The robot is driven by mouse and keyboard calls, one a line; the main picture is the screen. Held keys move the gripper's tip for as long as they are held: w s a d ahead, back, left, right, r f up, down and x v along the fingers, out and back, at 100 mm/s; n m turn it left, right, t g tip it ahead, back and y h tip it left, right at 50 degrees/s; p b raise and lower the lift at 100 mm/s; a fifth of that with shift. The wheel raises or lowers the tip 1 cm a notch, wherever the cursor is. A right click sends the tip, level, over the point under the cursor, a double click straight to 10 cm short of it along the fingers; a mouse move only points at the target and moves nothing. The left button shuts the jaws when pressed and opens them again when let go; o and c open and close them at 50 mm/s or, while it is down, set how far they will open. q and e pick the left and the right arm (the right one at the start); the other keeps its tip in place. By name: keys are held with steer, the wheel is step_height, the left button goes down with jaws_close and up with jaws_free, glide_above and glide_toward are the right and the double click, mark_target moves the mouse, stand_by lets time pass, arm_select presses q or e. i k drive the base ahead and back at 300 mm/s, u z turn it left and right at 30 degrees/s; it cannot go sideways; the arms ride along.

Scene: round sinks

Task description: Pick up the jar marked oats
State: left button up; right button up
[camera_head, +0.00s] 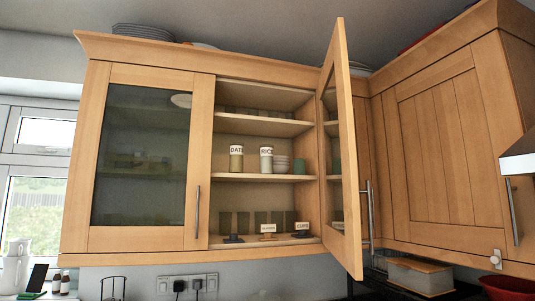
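No jar that reads oats shows in the head view. Two labelled jars stand upright side by side on the middle shelf of the open wall cabinet. The left jar (236,160) has a white label that seems to read DATE, perhaps with more letters. The right jar (266,161) has a white label that reads RICE. The left part of the cabinet is behind a dark glass door (145,150), where contents are only dimly visible. Neither of my grippers is in view.
The cabinet's right door (342,150) stands open toward me. Small signs (268,229) and dark cups (243,222) occupy the bottom shelf. A closed wooden cabinet (445,150) is at right.

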mark_target(236, 149)
steer(key=z, duration=0.35)
steer(key=i, duration=0.9)
steer(key=z, duration=0.25)
